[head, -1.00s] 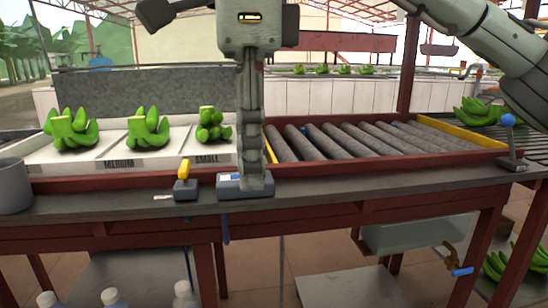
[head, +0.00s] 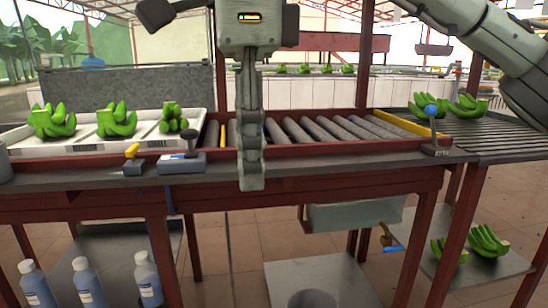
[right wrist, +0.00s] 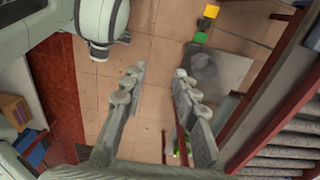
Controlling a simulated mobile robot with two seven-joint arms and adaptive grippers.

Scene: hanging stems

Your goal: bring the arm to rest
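My right gripper (head: 251,184) hangs fingers-down in the middle of the head view, in front of the bench's front edge. In the right wrist view its two fingers (right wrist: 158,77) are spread wide apart with nothing between them but tiled floor below. In the head view the fingers overlap from the side. My right arm comes in from the upper right. My left gripper does not show in either view.
The bench holds a white sorting tray (head: 78,148) with green banana clusters (head: 117,121), a scale (head: 181,163), a yellow-handled tool (head: 133,158) and a roller conveyor (head: 320,131). Bottles (head: 89,279) stand below. More bananas (head: 467,106) lie at right. Open floor shows beneath the gripper.

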